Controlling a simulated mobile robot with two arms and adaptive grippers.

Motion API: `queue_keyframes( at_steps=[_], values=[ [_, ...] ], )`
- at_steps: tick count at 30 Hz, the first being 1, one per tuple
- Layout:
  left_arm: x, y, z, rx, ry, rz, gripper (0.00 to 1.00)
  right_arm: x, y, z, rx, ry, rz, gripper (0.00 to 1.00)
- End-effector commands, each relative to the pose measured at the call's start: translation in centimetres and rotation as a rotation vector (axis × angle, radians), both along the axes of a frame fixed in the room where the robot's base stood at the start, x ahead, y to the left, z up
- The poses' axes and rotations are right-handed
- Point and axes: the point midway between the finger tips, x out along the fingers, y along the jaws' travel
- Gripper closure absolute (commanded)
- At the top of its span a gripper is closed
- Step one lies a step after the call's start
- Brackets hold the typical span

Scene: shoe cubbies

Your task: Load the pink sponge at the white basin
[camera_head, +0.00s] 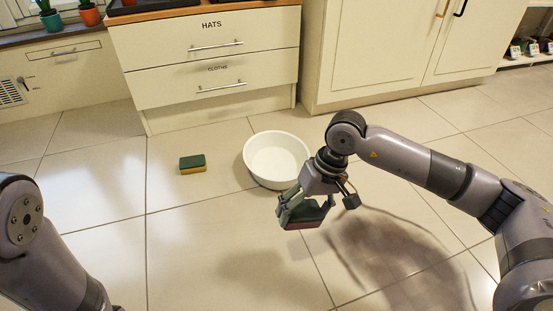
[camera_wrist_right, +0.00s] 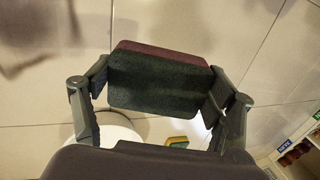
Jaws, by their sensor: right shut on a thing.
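My right gripper (camera_head: 306,208) is shut on the pink sponge (camera_head: 310,224), which has a dark green top layer and a pinkish underside. The right wrist view shows the sponge (camera_wrist_right: 160,82) between the two fingers. The white basin (camera_head: 262,178) stands on the floor, just behind and left of the right gripper in the head view. The basin looks empty, though the gripper hides a little of its front right rim. Part of it also shows in the right wrist view (camera_wrist_right: 120,130). Of my left arm only links show at the left edge; its gripper is out of sight.
A green and yellow sponge (camera_head: 193,164) lies on the floor left of the basin. Cream drawers (camera_head: 215,65) labelled HATS and CLOTHS stand behind, with a cream cupboard (camera_head: 380,50) to their right. Tiled floor (camera_head: 200,250) in front is clear.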

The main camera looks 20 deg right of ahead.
Motion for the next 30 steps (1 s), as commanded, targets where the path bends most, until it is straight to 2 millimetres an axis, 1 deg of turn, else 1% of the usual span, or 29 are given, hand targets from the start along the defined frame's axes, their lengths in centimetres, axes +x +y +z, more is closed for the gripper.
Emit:
queue_keyframes(
  at_steps=[12,18,22,30],
  values=[
    [0.0,0.0,0.0,0.0,0.0,0.0,0.29,0.0,0.0,-3.4,0.0,0.001,0.0,0.44],
    [0.0,0.0,0.0,0.0,0.0,0.0,0.29,0.0,0.0,-4.8,0.001,0.001,-0.001,0.44],
    [0.0,0.0,0.0,0.0,0.0,0.0,0.29,0.0,0.0,-5.1,0.0,0.0,0.0,0.44],
    [0.0,0.0,0.0,0.0,0.0,0.0,0.29,0.0,0.0,-5.1,0.0,0.0,0.001,0.44]
  ],
)
